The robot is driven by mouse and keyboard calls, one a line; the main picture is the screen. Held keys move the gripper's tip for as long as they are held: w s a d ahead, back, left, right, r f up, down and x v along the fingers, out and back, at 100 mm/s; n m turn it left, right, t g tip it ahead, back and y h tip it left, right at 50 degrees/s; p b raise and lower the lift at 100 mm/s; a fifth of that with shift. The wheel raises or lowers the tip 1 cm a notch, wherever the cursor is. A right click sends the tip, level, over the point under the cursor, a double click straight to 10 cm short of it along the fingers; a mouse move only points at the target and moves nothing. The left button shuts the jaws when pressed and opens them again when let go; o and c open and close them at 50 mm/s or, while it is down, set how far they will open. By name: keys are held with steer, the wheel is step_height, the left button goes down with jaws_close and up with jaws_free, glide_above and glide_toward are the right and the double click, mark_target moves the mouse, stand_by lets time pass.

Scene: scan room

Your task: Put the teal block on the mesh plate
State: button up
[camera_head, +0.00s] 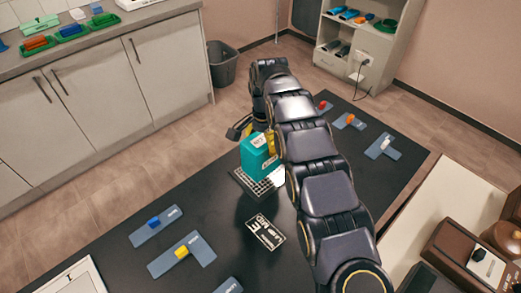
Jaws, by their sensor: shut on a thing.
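The teal block (258,158), with a pale label on its top, is at the middle of the dark table. My gripper (257,137) reaches down from above and is shut on the block, with its fingers at the upper part. The mesh plate (240,187) is a dark square with a light grid. The block hides the far part of the plate. The block stands over the plate in this view; I cannot tell whether it touches it. My arm covers the area right of the block.
A black printed card (265,231) lies in front of the plate. Blue-grey pieces with coloured knobs lie at the left (155,226) and far right (350,122) of the table. A brown device (478,255) stands at the lower right. The table between the plate and left pieces is clear.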

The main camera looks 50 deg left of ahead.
steer(key=shift+w+a+f, duration=0.3)
steer(key=shift+a+f, duration=0.15)
steer(key=shift+f, duration=0.15)
steer(key=shift+w+a+f, duration=0.3)
steer(key=shift+a+f, duration=0.15)
steer(key=shift+f, duration=0.1)
steer(key=shift+w+a+f, duration=0.1)
steer(key=shift+a+f, duration=0.1)
steer(key=shift+f, duration=1.6)
steer(key=shift+f, duration=0.15)
steer(key=o, duration=1.1)
steer(key=shift+d, duration=0.1)
steer(key=shift+r, duration=3.85)
